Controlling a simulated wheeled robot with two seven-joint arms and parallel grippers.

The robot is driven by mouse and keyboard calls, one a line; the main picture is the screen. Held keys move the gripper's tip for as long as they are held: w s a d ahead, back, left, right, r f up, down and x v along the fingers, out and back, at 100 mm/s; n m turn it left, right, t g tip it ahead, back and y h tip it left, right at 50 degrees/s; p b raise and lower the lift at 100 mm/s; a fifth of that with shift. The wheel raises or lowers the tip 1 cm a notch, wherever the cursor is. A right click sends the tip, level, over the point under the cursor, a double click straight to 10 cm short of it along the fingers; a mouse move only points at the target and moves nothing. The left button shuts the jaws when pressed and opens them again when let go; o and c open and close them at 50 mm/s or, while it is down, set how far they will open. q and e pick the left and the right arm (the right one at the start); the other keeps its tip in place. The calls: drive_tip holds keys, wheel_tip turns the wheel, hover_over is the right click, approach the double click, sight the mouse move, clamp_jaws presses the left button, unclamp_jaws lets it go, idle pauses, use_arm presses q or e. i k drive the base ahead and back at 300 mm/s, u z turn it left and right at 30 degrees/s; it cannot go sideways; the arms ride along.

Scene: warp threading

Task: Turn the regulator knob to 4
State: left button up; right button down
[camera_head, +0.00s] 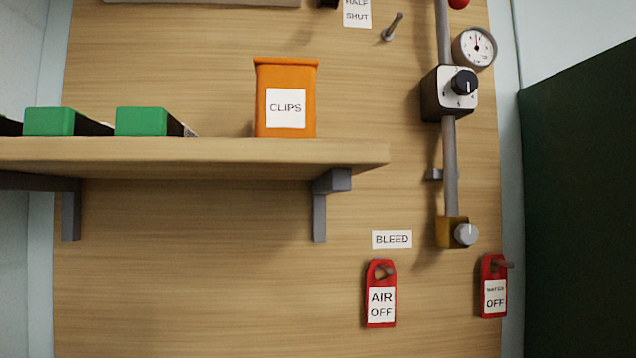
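The regulator is a dark box with a white face (443,101) on a grey vertical pipe at the upper right of the board. Its black knob (464,82) carries a pale pointer line that looks roughly upright. Small marks surround the knob; a 4 seems to show below it, but the others are too small to read surely. A round white gauge (475,47) sits just above right of the regulator, with its needle near vertical. Neither of my grippers is in view.
A wooden shelf (200,158) juts out at left, holding an orange CLIPS bin (286,73) and green boxes (141,121). Below the regulator are a brass valve (451,232), a BLEED label (392,239) and red tags (381,265) (494,270) on pegs. A peg (393,27) protrudes upper left of the regulator.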

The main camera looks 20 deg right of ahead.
sight(464, 82)
drive_tip(key=z, duration=1.35)
